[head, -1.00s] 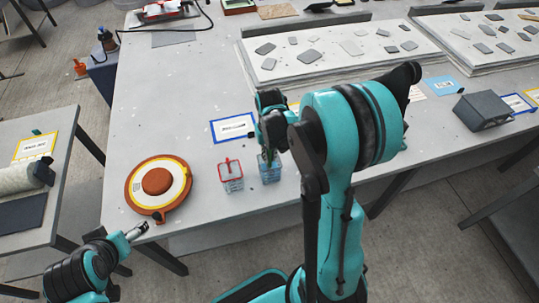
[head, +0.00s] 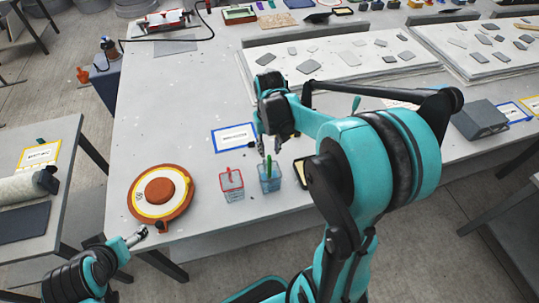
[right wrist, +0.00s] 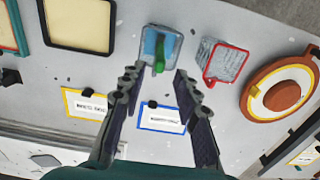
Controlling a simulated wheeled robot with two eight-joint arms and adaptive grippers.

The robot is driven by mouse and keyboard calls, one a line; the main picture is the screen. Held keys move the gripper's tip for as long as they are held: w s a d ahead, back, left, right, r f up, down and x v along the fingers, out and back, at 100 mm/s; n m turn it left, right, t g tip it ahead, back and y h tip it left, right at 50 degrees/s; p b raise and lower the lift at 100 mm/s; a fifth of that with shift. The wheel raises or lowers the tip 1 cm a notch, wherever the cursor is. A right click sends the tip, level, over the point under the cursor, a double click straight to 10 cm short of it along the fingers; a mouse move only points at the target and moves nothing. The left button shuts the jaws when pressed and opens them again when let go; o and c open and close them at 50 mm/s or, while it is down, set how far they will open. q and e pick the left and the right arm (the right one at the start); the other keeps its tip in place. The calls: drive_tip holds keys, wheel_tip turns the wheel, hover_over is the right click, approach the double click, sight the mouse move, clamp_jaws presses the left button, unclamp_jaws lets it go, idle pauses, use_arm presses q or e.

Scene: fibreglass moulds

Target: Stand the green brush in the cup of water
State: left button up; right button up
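The green brush (head: 268,166) stands in the blue-tinted, clear square cup (head: 270,184) near the table's front edge. In the right wrist view the brush (right wrist: 160,53) leans against the near side of the blue cup (right wrist: 153,38). My right gripper (head: 271,146) is just behind and above the cup, apart from the brush. In the right wrist view its two fingers (right wrist: 156,78) are spread with nothing between them. My left gripper (head: 137,236) is low at the left, off the table's front edge, too small to read.
An orange round tub (head: 160,192) sits further left. A blue-framed label (head: 234,137) lies behind the cups. A black-framed pad (head: 304,172) lies to the right.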

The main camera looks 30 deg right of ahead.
wheel_tip(320, 180, up, 2)
drive_tip(key=s+a+r+n+t, duration=0.1)
drive_tip(key=s+a+r+t, duration=0.1)
drive_tip(key=s+a, duration=0.3)
drive_tip(key=s+a+r+n+t, duration=0.1)
drive_tip(key=s+a+r+t, duration=0.2)
drive_tip(key=s+a+t, duration=0.2)
drive_tip(key=shift+s+a+n, duration=0.3)
drive_tip(key=shift+s, duration=0.15)
